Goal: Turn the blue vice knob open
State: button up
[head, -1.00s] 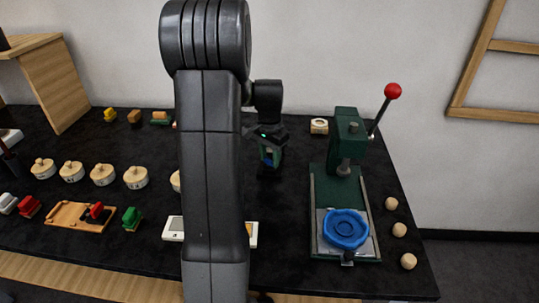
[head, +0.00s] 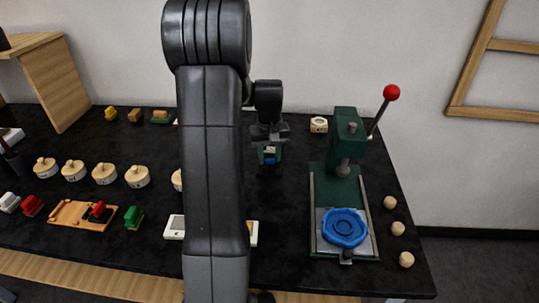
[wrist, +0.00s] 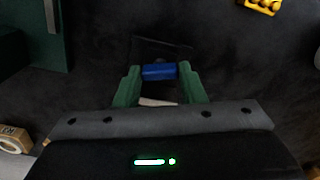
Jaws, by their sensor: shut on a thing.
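The blue vice knob (wrist: 159,71) shows in the wrist view as a short blue bar between the green fingers of my gripper (wrist: 158,78). The fingers are shut on it, one on each side. A dark vice body (wrist: 160,48) lies around and beyond the knob, hard to make out against the black table. In the head view my gripper (head: 270,158) points down at the middle of the table, and a bit of the blue knob (head: 270,161) shows between its fingers. Most of the vice is hidden there by the gripper and the dark surface.
A green press (head: 349,150) with a red-tipped lever and a blue ring (head: 344,228) stands right of my gripper. A wooden ring (head: 318,125) lies behind, near the press.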

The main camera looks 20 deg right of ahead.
aim_at(269, 159)
jog(key=n, duration=0.6)
jog(key=shift+n, duration=0.3)
jog(key=n, duration=0.4)
jog(key=shift+n+p, duration=0.3)
jog(key=shift+n, duration=0.4)
jog(key=o, duration=1)
jog(key=shift+r, duration=0.15)
notch_tip(269, 159, up, 14)
jog(key=shift+f, duration=0.2)
